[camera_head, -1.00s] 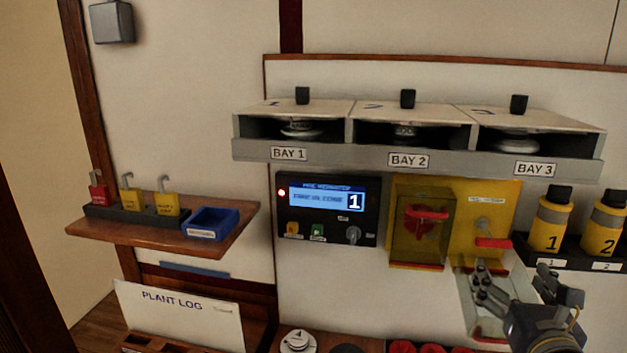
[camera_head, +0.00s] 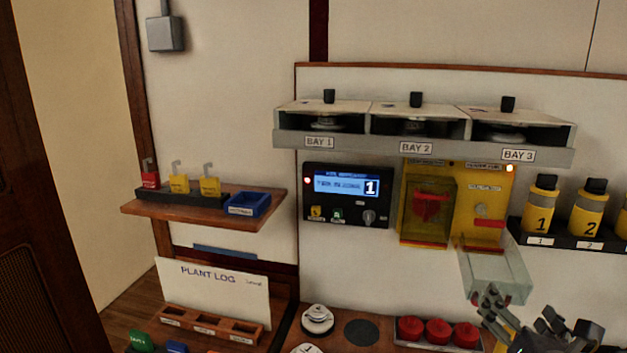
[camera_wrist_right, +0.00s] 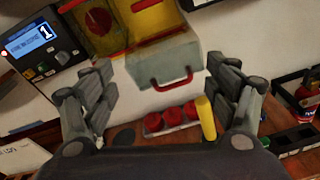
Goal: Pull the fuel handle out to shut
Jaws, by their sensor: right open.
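The yellow panel (camera_head: 468,180) on the wall has two sections. On its left, a red handle (camera_head: 431,206) sits behind a tinted clear cover (camera_head: 411,222). On its right, a grey knob (camera_head: 481,210) and a red bar (camera_head: 489,223) are exposed. A clear flap (camera_head: 497,279) juts out below them. The wrist view shows a grey box-like part (camera_wrist_right: 160,64) with a red pull handle (camera_wrist_right: 172,84) ahead of my fingers. My right gripper (camera_head: 521,312) is open and empty, just below the flap. I cannot read which handle is marked fuel. My left gripper is out of view.
A display unit (camera_head: 346,195) is left of the panel, under three bays (camera_head: 425,148). Yellow bottles (camera_head: 541,204) stand at the right. Red round caps (camera_head: 438,331) sit on the counter below. A shelf (camera_head: 205,211) with padlocks is at the left.

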